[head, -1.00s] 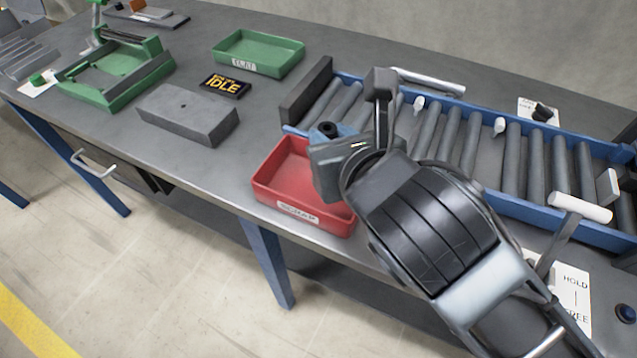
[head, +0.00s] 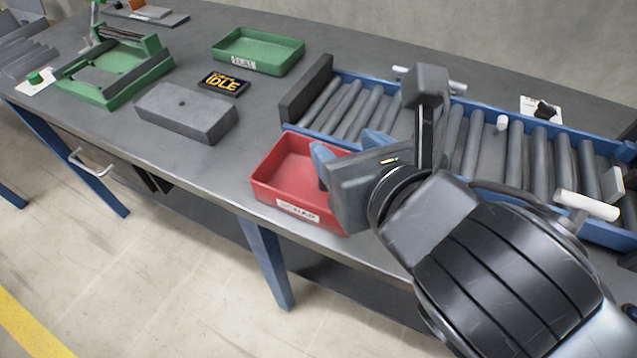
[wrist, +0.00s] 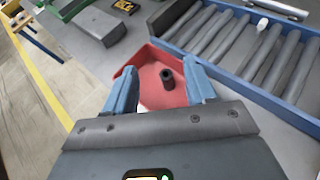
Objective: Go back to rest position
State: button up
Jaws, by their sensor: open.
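My gripper (head: 345,143) is over the right part of the red tray (head: 266,180) at the bench's front edge. In the wrist view the two blue fingers (wrist: 161,92) are spread apart with nothing held between them. A small dark cylindrical part (wrist: 167,78) lies in the red tray, seen between the fingers. In the head view my gripper hides the right side of the tray, and the part is mostly hidden there.
A blue-framed roller conveyor (head: 470,140) runs behind and right of my gripper. A grey block (head: 187,112), an IDLE display (head: 223,83), a green tray (head: 258,52) and a green fixture (head: 115,72) stand to the left. Bare bench lies between them.

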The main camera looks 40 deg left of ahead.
jog(key=shift+v, duration=1.05)
